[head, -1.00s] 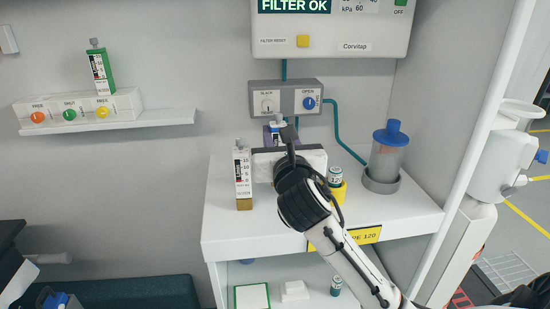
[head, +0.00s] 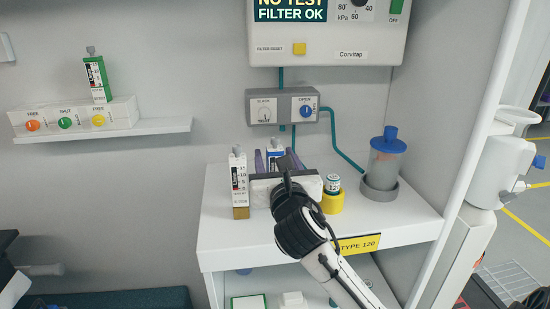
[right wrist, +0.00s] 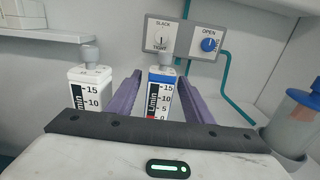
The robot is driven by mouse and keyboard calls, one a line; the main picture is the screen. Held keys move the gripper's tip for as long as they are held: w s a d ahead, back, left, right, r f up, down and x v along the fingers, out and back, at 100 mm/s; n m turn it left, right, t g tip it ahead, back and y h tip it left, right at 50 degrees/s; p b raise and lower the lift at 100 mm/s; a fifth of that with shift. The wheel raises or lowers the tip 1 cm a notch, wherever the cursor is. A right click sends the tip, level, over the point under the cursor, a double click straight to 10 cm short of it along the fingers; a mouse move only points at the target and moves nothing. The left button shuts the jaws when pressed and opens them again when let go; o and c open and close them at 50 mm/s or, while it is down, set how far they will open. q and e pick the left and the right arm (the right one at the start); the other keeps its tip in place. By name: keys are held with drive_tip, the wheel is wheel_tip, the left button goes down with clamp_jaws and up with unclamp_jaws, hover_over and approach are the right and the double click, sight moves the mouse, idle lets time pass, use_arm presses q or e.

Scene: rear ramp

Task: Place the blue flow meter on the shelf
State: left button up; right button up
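The blue flow meter (head: 275,155) is upright over the white shelf top (head: 405,216), beside an ochre-based flow meter (head: 239,185). Its base is hidden behind my right gripper (head: 275,160). In the right wrist view the blue flow meter (right wrist: 162,95) is between the two purple fingers (right wrist: 160,78), with a visible gap on each side, so the right gripper is open around it. The ochre-based meter (right wrist: 90,88) is just outside the left finger. My left gripper is not in view.
A yellow-ringed small canister (head: 333,198) and a blue-lidded jar (head: 385,163) stand to the right. A control box (head: 283,106) with teal hoses is on the wall behind. A wall shelf (head: 150,127) at left bears a green flow meter (head: 98,80).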

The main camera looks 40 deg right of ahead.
drive_tip(key=shift+r, duration=0.15)
drive_tip(key=p+v, duration=0.2)
drive_tip(key=v, duration=1)
